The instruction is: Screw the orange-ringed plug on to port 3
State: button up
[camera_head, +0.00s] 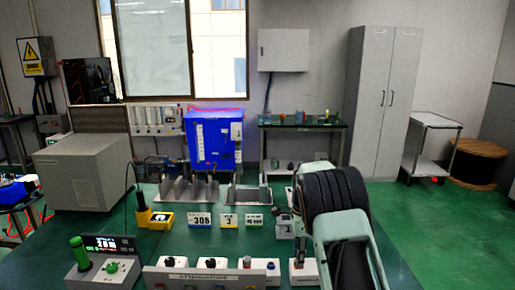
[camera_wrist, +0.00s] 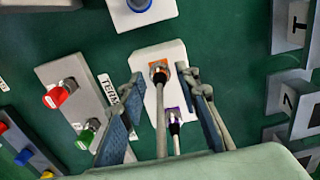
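In the wrist view, the orange-ringed plug (camera_wrist: 158,70) stands in a pale block (camera_wrist: 150,100), with a grey stem or cable running from it towards the camera. A purple-ringed plug (camera_wrist: 174,118) sits in the same block, nearer to my palm. My gripper (camera_wrist: 165,78) is open, with one finger on each side of the block and visible gaps to the orange-ringed plug. No port can be read as port 3 in either view. In the head view, my arm hides most of the gripper.
A panel with red (camera_wrist: 58,95) and green knobs lies left of the block in the wrist view. In the head view, a long terminal box (camera_head: 210,276) is at the table front, a knob console (camera_head: 105,262) left, and metal racks (camera_head: 188,190) behind.

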grip_shut()
jog(key=shift+r, duration=0.1)
jog(key=shift+r+p, duration=2.15)
jog(key=shift+r, duration=0.75)
jog(key=shift+s+d+f, duration=0.15)
jog(key=shift+s+d, duration=0.2)
jog(key=shift+d, duration=0.05)
jog(key=shift+s+d+f+b, duration=0.1)
jog(key=shift+s+d+b, duration=0.65)
jog(key=shift+s+d, duration=0.65)
jog(key=shift+d, duration=0.15)
